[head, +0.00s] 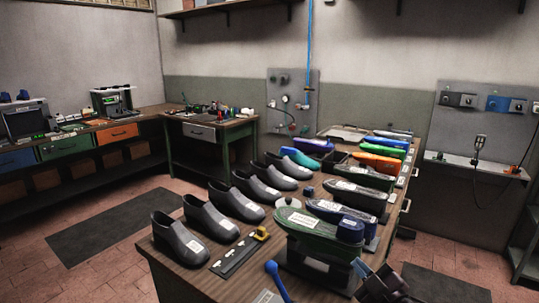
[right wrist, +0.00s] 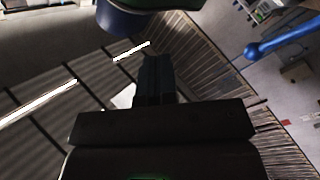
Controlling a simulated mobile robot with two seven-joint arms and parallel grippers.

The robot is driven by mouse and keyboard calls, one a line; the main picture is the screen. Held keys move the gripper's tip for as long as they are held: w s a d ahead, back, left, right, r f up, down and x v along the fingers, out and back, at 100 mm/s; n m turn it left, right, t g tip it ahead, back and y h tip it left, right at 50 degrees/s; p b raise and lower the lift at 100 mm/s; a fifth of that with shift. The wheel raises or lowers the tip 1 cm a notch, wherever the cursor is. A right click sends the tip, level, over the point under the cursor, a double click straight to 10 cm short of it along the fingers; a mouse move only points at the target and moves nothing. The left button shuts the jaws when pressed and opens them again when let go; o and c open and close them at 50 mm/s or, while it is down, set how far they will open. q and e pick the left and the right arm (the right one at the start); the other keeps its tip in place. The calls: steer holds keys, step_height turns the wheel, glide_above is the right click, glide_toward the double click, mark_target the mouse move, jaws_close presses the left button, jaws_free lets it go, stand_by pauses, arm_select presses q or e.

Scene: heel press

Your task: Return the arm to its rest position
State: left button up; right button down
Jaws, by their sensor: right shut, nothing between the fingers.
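My right gripper (head: 384,284) is at the bottom of the head view, beside the table's near right end. In the right wrist view its dark fingers (right wrist: 153,78) are together with nothing between them. A green shoe form with a blue heel block (head: 350,230) sits on a dark stand just beyond the gripper. The blue heel block also shows at the top of the right wrist view (right wrist: 122,20), apart from the fingers. A blue ball-ended lever (head: 272,268) stands left of the stand and shows at right in the wrist view (right wrist: 275,43). My left gripper is out of view.
A row of grey shoes (head: 208,215) lines the table's left side. Several coloured shoe forms (head: 378,162) line its right side. A dark strip with a yellow piece (head: 240,254) lies near the front. Open floor with dark mats (head: 110,222) lies left and right of the table.

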steer(key=s+d+f+m+g+h, duration=0.3)
steer(key=s+f+m, duration=0.3)
steer(key=s+f, duration=0.5)
steer(key=s+d+f+m+g+h, duration=0.2)
steer(key=s+d+f+m+h, duration=0.2)
steer(key=s+f, duration=0.8)
steer(key=shift+s+f+m+g, duration=0.15)
steer(key=shift+s+m+g, duration=0.25)
steer(key=shift+s+m, duration=0.5)
